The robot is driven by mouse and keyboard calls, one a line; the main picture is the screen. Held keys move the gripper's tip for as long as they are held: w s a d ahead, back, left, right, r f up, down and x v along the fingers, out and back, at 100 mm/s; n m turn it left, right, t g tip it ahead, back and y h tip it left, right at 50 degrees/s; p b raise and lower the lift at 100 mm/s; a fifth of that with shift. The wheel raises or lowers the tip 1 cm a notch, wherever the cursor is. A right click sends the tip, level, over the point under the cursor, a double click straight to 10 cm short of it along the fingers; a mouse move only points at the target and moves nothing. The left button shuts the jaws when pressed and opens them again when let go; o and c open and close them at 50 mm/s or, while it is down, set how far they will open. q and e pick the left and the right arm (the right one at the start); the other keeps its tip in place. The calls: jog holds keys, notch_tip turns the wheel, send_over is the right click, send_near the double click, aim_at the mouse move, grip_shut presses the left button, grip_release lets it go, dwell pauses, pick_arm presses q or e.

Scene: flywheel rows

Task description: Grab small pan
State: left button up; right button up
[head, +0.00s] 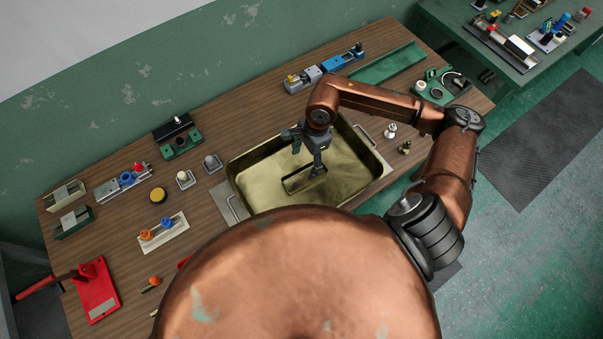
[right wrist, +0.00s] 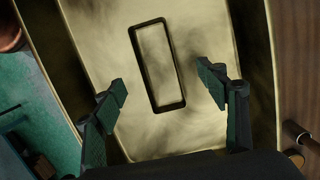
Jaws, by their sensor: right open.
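A large brass-coloured rectangular pan (head: 352,166) with a wire handle at each end lies on the wooden bench. On its floor is a small narrow rectangular shape with a dark rim, seemingly a small pan (head: 296,183); I cannot tell its depth. My right gripper (head: 316,172) points down inside the large pan, over the small pan's right part. In the right wrist view the small pan (right wrist: 155,62) lies between and beyond the two open fingers (right wrist: 164,90), with nothing held. My left gripper is not in view.
The wooden bench (head: 110,200) carries several fixtures around the large pan, including a green block (head: 181,146), a red plate (head: 96,290) and small metal parts to the right. The large pan's walls surround the gripper. A second bench stands at upper right.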

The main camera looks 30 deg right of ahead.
aim_at(303, 179)
jog(key=f, duration=0.3)
jog(key=shift+d+h+p, duration=0.2)
jog(key=shift+h+p, duration=0.1)
jog(key=f, duration=0.3)
jog(key=f+p, duration=0.1)
jog(key=f, duration=0.1)
jog(key=shift+s+a, duration=0.2)
jog(key=shift+s, duration=0.1)
jog(key=shift+c, duration=0.3)
jog(key=shift+r, duration=0.1)
jog(key=c, duration=1.6)
